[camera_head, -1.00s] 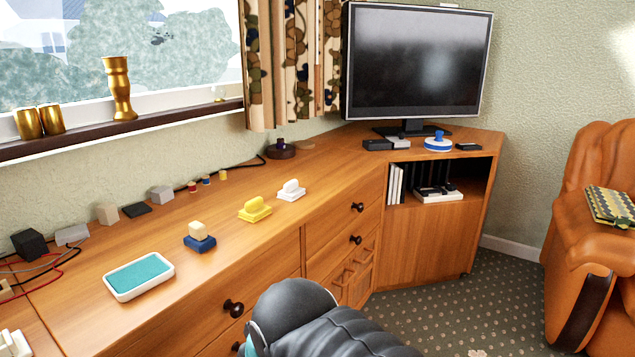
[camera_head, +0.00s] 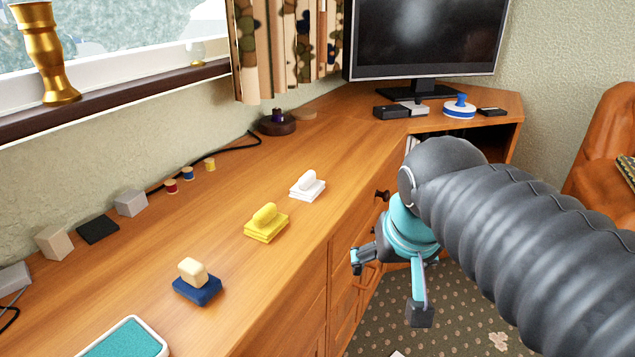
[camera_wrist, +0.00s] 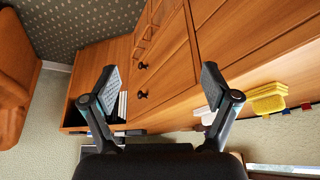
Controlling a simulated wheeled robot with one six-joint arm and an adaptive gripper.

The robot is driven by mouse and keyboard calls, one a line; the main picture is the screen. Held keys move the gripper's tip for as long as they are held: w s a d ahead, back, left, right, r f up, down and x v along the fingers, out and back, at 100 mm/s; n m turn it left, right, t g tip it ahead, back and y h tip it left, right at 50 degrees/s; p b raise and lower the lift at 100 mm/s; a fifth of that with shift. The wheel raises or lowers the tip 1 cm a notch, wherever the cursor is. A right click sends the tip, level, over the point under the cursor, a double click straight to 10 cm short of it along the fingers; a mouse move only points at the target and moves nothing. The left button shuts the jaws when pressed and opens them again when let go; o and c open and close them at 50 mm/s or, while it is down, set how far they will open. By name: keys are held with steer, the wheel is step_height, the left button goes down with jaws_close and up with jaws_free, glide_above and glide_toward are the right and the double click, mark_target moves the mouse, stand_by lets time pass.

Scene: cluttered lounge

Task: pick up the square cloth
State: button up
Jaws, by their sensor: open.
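Several small folded, cloth-like stacks lie in a row on the wooden cabinet top, each with a block on it. One is dark blue (camera_head: 198,291) with a cream block (camera_head: 193,270), one yellow (camera_head: 264,230) with a yellow rounded piece, one white (camera_head: 307,189) with a white piece. Which is the square cloth I cannot tell. The yellow stack also shows at the right in the wrist view (camera_wrist: 268,98). My gripper (camera_head: 388,286) is open and empty, beyond the cabinet's front edge, right of the stacks and apart from them.
A teal-topped white tray (camera_head: 128,343) is at the near left. Grey blocks (camera_head: 131,203), a black pad (camera_head: 98,229) and small spools (camera_head: 188,173) line the wall. A TV (camera_head: 425,40) stands at the back. The cabinet top around the stacks is clear.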

steer(key=w+a+r+m+h, duration=0.15)
steer(key=w+a+r, duration=0.35)
steer(key=w+r, duration=0.55)
steer(key=m+g+b, duration=0.1)
steer(key=m, duration=0.3)
glide_toward(306, 175)
steer(key=shift+h, duration=0.35)
steer(key=x, duration=0.3)
steer(key=b+x, duration=0.1)
steer(key=x, duration=0.6)
steer(key=shift+w+a+f, duration=0.2)
steer(key=shift+f, duration=0.15)
steer(key=c, duration=1.2)
